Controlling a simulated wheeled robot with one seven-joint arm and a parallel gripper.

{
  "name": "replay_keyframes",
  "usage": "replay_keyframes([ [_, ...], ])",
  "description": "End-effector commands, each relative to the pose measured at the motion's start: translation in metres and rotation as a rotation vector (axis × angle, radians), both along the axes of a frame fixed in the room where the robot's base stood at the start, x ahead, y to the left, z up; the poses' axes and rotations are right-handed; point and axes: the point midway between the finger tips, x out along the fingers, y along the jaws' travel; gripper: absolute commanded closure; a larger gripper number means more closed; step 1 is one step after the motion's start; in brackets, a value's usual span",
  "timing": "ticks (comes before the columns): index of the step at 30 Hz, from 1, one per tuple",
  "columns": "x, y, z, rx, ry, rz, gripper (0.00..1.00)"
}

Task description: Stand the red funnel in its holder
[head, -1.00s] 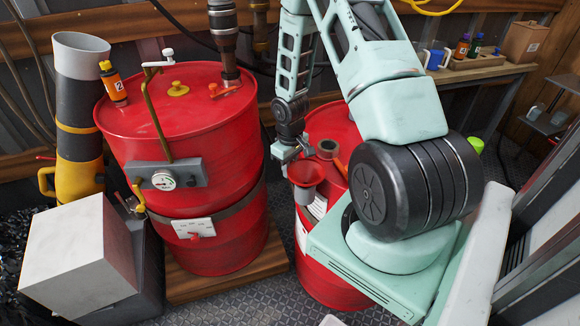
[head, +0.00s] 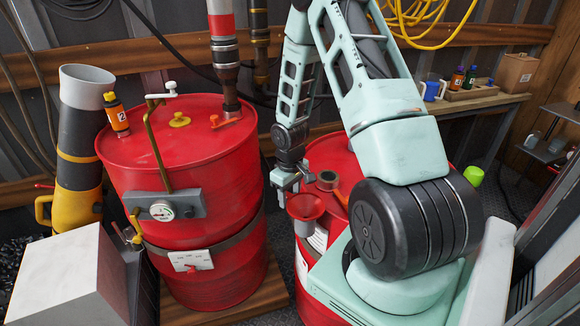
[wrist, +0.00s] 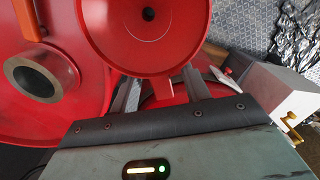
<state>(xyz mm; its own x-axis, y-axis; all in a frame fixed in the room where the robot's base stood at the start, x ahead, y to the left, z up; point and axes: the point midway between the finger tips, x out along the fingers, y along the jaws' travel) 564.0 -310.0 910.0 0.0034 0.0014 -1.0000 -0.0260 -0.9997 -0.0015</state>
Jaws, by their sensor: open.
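The red funnel (head: 306,207) is at the near left edge of the smaller red drum in the head view, its wide mouth facing up. A grey part shows just below it; I cannot tell if that is its spout or a holder. In the wrist view the funnel (wrist: 143,30) shows its round mouth and dark centre hole, with a red tab between my fingers. My gripper (wrist: 162,88) is open, one finger on each side of this tab. In the head view my gripper (head: 287,180) is just behind the funnel. I cannot identify the holder for certain.
A short ring-shaped fitting (head: 327,180) stands on the smaller drum (head: 335,155), close to the funnel. The large red drum (head: 185,150) with a gauge and pipe stands left. A bench (head: 470,102) with bottles is at the back right.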

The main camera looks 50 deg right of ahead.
Motion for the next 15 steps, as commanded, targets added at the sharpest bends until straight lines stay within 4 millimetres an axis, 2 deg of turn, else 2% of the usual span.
replay_keyframes([
  [15, 0.0, -0.001, 0.116, -0.003, -0.005, -0.002, 0.53],
])
